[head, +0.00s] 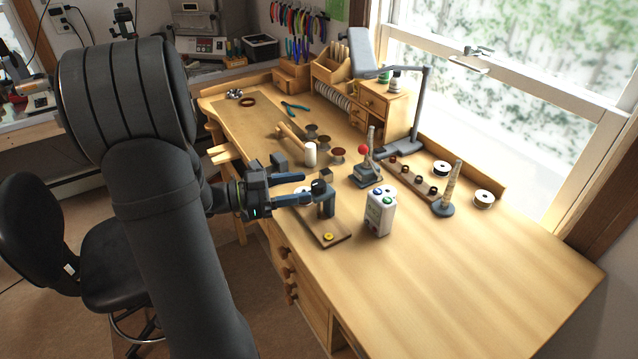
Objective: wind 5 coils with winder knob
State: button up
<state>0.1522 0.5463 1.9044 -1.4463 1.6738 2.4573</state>
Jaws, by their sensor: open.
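A small winder stands on a dark wooden base (322,231) near the table's front edge, with a grey upright post (328,203) and a dark head (319,186) on top. A yellow round piece (328,237) sits on the near end of the base. I cannot tell which part is the winder knob, and no wound coils can be made out on it. My gripper (307,189) is open, its two fingers pointing right at the head of the post. A pale round part shows between the fingers; contact cannot be told.
A white box with coloured buttons (380,211) stands right of the winder. Behind are a red-knobbed device (367,168), several spools (338,155), a ring mandrel (449,190) and a desk lamp (415,110). The table's right front (470,270) is clear.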

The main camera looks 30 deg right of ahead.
aim_at(319, 183)
jog(key=shift+x, duration=2.7)
jog(key=c, duration=1)
